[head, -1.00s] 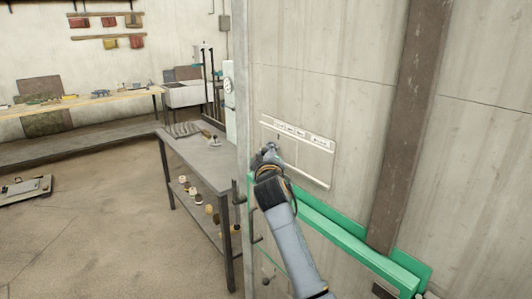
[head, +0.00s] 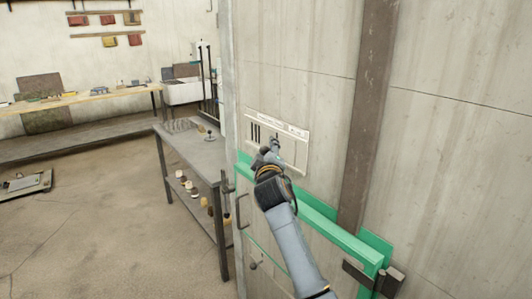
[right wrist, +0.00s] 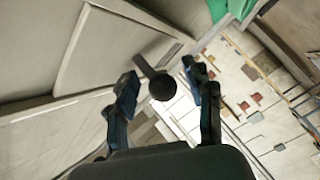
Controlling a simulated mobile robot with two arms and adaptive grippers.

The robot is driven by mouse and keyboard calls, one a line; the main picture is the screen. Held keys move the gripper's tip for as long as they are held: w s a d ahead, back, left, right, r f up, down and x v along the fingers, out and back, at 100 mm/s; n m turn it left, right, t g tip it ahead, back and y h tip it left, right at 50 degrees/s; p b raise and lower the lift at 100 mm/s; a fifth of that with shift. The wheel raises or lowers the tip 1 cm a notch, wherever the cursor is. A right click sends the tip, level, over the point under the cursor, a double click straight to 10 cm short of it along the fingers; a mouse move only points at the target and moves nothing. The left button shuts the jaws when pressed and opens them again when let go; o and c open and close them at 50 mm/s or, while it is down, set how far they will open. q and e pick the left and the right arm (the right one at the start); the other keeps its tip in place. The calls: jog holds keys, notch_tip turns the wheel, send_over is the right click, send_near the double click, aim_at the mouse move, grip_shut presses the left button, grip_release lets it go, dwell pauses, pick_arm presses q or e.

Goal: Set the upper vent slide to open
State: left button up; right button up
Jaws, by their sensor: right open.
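The vent panel (head: 299,132) is a pale framed plate on the grey wall or door face, with a label strip along its top. Dark open slots (head: 255,133) show at its left end; the pale slide (head: 290,153) covers the part to the right. My right gripper (head: 271,148) is at the panel, in front of the slide. In the right wrist view, a dark round knob (right wrist: 162,88) on a short stem sits between the two open fingers of the gripper (right wrist: 160,76). Whether a finger touches the knob I cannot tell. My left gripper is out of view.
A green bar (head: 318,208) runs below the panel, and a brown vertical post (head: 367,110) stands to its right. A dark handle (head: 238,210) sticks out at lower left. A grey metal table (head: 190,148) stands left; the floor beyond is mostly clear.

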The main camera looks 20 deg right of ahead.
jog(key=shift+a+r, duration=0.1)
jog(key=shift+s+a, duration=0.15)
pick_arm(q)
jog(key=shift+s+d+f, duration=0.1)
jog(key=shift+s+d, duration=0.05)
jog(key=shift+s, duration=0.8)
pick_arm(e)
jog(key=v, duration=1.1)
jog(key=shift+s, duration=0.35)
